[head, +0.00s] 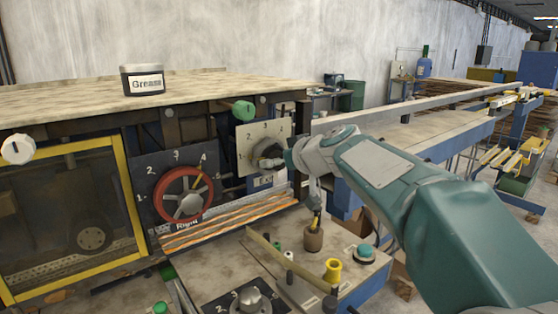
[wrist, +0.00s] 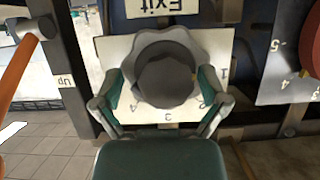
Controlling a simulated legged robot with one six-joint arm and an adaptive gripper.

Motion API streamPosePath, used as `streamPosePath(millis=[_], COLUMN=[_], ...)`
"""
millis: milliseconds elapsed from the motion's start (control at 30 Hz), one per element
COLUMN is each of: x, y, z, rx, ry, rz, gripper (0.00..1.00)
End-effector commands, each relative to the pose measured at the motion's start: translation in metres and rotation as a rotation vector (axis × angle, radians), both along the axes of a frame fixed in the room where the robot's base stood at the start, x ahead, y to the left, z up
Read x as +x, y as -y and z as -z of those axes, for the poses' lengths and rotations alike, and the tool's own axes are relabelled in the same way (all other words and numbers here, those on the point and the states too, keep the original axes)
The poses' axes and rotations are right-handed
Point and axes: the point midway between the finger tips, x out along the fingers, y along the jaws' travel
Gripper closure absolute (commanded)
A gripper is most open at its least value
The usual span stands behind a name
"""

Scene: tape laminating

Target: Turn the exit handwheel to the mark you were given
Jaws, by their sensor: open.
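The exit handwheel (wrist: 165,78) is a grey, lobed knob on a pale plate (wrist: 119,55) with numbers. In the wrist view it is upside down, with the "Exit" label (wrist: 162,6) at the top. My gripper (wrist: 162,82) is open, with one finger on each side of the knob. I cannot tell whether the fingers touch it. The knob and fingers hide part of the scale, and I cannot read the pointer's position. In the head view, my gripper (head: 275,161) is at the numbered plate (head: 245,136) and covers much of the knob.
A red handwheel (head: 157,197) labelled "Right" is left of the exit plate. A green knob (head: 243,111) sits just above. A grease tin (head: 142,80) stands on the top board. A yellow spool (head: 332,270) and another dial (head: 250,298) are on the lower bench.

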Motion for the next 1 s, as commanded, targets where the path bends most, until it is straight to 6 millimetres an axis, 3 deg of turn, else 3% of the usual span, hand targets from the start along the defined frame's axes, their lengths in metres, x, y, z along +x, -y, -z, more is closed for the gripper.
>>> streamPosePath(millis=[100,133,267,333,433,1000], x=[-0.0001,-0.0001,-0.0001,-0.0001,0.0000,0.0009], y=[0.0000,0.0000,0.0000,-0.0002,-0.0004,0.0010], z=[0.0000,0.0000,0.0000,0.0000,0.0001,0.0011], rx=[0.000,0.000,0.000,0.000,0.001,0.092], ry=[0.000,0.000,0.000,0.000,-0.001,-0.063], rz=[0.000,0.000,0.000,0.000,-0.001,0.002], gripper=[0.07,0.11,0.69,0.84,0.89,0.89])
